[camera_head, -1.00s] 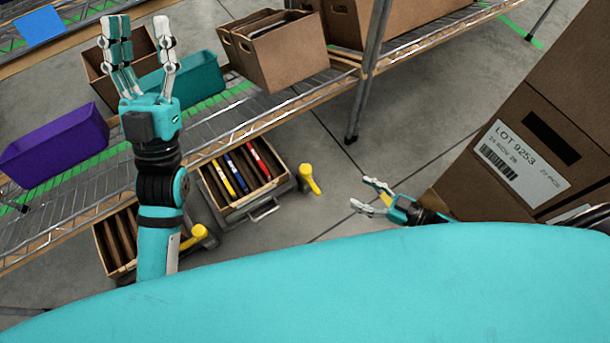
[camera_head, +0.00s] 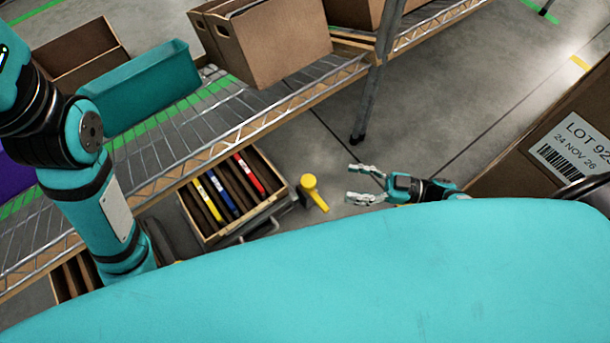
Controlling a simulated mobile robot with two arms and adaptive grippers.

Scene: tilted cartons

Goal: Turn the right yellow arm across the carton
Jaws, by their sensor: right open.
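The right yellow arm (camera_head: 314,193) stands at the right side of a carton (camera_head: 211,233) on the floor, below the wire shelf. It points away from the carton's open top and does not lie across it. The carton holds brown files and yellow, blue and red folders (camera_head: 221,194). My right gripper (camera_head: 352,183) is open and empty, to the right of the yellow arm and apart from it. My left arm reaches up at the left, and its gripper is outside the view. The left yellow arm cannot be made out.
A wire shelf (camera_head: 230,143) crosses above the carton, with a teal bin (camera_head: 152,90) and brown boxes (camera_head: 272,42) on it. A shelf post (camera_head: 377,80) stands behind my right gripper. A large labelled box (camera_head: 545,150) is at the right. Floor between them is clear.

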